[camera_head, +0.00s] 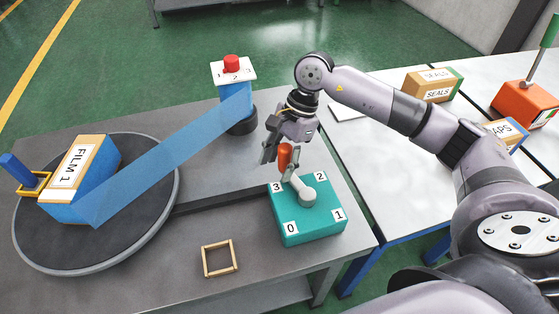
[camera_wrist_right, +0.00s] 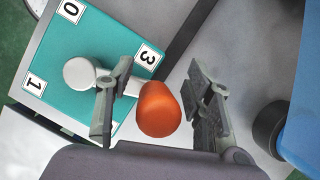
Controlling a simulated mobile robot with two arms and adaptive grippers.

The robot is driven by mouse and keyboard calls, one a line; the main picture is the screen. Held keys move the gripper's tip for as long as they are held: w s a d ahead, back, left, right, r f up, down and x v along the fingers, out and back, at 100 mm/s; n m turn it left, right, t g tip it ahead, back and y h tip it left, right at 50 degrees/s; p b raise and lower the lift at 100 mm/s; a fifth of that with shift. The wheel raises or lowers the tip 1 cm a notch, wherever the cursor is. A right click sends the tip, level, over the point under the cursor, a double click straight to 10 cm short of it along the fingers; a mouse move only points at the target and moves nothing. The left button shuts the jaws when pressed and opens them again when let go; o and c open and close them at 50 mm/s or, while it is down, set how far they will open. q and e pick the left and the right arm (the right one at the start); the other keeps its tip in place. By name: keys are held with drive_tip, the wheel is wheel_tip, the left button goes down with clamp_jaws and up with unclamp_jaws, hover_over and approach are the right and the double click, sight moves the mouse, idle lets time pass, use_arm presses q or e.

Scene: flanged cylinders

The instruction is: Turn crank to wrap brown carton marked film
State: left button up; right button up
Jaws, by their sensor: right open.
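The brown carton marked FILM 1 (camera_head: 78,168) sits on the dark round turntable (camera_head: 150,215), with blue film on its sides. A blue film strip (camera_head: 165,150) runs from it to the roll post (camera_head: 240,105). The teal crank box (camera_head: 315,228) bears labels 0 to 3. Its pale crank arm (camera_head: 304,190) points up-left, nearest the 3 label. My right gripper (camera_head: 279,152) is open, its fingers on either side of the orange crank handle (camera_head: 285,158). In the right wrist view the handle (camera_wrist_right: 158,108) is between the spread fingers, nearer the left one. My left gripper is out of view.
A red button (camera_head: 232,63) tops the roll post's white plate. A SEALS carton (camera_head: 432,86) and an orange lever box (camera_head: 525,103) stand on the white tables at right.

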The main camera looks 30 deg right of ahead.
drive_tip(key=v, duration=1.2)
drive_tip(key=shift+c, duration=0.2)
